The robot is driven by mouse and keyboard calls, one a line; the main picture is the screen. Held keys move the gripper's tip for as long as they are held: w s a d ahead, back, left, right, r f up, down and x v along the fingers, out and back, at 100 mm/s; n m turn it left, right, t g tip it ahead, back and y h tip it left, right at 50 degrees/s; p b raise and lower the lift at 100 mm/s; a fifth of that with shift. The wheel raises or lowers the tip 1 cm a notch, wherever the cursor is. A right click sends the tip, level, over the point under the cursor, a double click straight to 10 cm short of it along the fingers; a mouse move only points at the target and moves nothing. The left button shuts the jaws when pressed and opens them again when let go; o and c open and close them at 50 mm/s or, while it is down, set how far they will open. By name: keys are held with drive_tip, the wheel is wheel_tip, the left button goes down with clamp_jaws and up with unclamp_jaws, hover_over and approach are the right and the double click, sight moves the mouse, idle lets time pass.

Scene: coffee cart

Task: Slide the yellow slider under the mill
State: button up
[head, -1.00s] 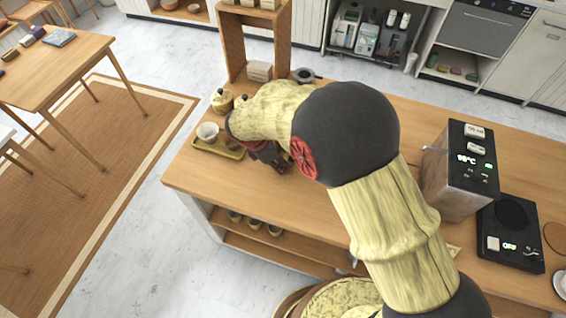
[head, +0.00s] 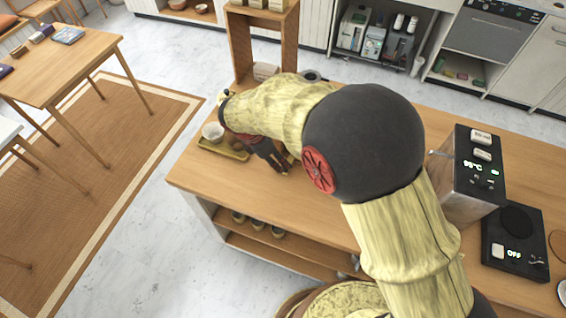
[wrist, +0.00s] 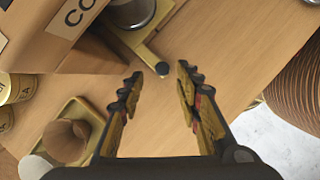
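My gripper (wrist: 160,74) is open and empty over the wooden counter in the wrist view. A yellow bar with a dark knob (wrist: 162,69) at its end, seemingly the yellow slider (wrist: 147,53), reaches between or just beyond the fingertips. I cannot tell whether they touch it. The bar runs up beside a grey metal round part (wrist: 132,10), seemingly the mill's, cut off by the top edge. In the head view my gripper (head: 275,162) points down at the counter, and my arm hides most of the mill and slider.
A yellow tray (head: 239,155) with a white cup (head: 213,132) stands left of my gripper. A wooden shelf (head: 243,55) with a label (wrist: 74,15) is close by. The kettle-like machine (head: 472,180) and black scale (head: 514,240) stand right. The counter's front is clear.

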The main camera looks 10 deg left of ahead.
drive_tip(key=v, duration=0.7)
idle(0.5)
drive_tip(key=s+d+f+m+g, duration=0.1)
drive_tip(key=s+d+m, duration=0.2)
drive_tip(key=s+m, duration=0.35)
drive_tip(key=s+d+r+m+t+y, duration=0.1)
drive_tip(key=s+d+r+m, duration=0.2)
drive_tip(key=d+r+m, duration=0.3)
drive_tip(key=s+d+r+m+t+y, duration=0.1)
drive_tip(key=s+d+r+m, duration=0.3)
drive_tip(key=d, duration=0.9)
drive_tip(key=s+d+r+m+t+y, duration=0.1)
drive_tip(key=s+d+r+m, duration=0.3)
drive_tip(key=d+r+m, duration=0.4)
drive_tip(key=shift+s+d+t+y+b, duration=0.25)
drive_tip(key=shift+d+t+y+b, duration=0.2)
drive_tip(key=shift+d, duration=0.5)
